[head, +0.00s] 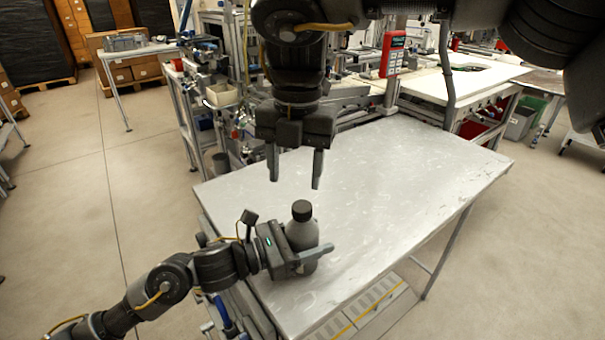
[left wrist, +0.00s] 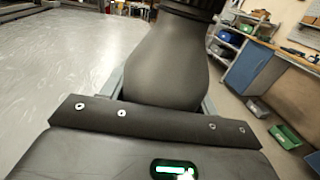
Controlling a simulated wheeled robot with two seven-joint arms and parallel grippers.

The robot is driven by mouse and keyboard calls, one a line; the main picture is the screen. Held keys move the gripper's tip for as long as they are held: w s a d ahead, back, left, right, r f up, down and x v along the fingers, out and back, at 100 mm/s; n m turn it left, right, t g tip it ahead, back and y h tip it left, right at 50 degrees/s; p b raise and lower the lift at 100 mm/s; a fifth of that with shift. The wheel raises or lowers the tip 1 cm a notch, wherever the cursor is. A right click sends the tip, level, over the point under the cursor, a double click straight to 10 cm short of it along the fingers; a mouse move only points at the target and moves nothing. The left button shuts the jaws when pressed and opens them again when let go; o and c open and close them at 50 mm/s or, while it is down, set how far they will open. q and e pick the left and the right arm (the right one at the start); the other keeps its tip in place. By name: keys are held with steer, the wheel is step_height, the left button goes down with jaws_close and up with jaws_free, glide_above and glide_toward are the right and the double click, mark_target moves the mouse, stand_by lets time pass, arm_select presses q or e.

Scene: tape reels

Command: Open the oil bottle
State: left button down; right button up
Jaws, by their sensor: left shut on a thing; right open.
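The oil bottle (head: 302,234) is grey with a black cap (head: 302,210) on top. It is upright at the near left part of the metal table (head: 400,190). My left gripper (head: 315,252) is shut on the bottle's body, with one finger showing across its front. In the left wrist view the bottle's grey body (left wrist: 168,62) fills the middle, between the fingers. My right gripper (head: 294,180) is open and empty, pointing down above the table. Its fingertips are above the cap in the picture, apart from it.
The rest of the table top is clear. Behind it stand a workbench with machinery (head: 350,92) and a red handheld device (head: 393,52). In the left wrist view a green bin (left wrist: 287,136) lies on the floor at right.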

mark_target(302, 206)
steer(key=m, duration=0.8)
steer(key=shift+r, duration=0.15)
steer(key=m, duration=0.5)
steer(key=shift+d+r, duration=0.1)
steer(key=m, duration=0.7)
steer(key=shift+w+d+r+m, duration=0.15)
steer(key=shift+d+r+m, duration=0.05)
steer(key=shift+d+m, duration=0.1)
steer(key=m, duration=0.5)
steer(key=shift+w+d, duration=0.15)
steer(key=shift+f, duration=4)
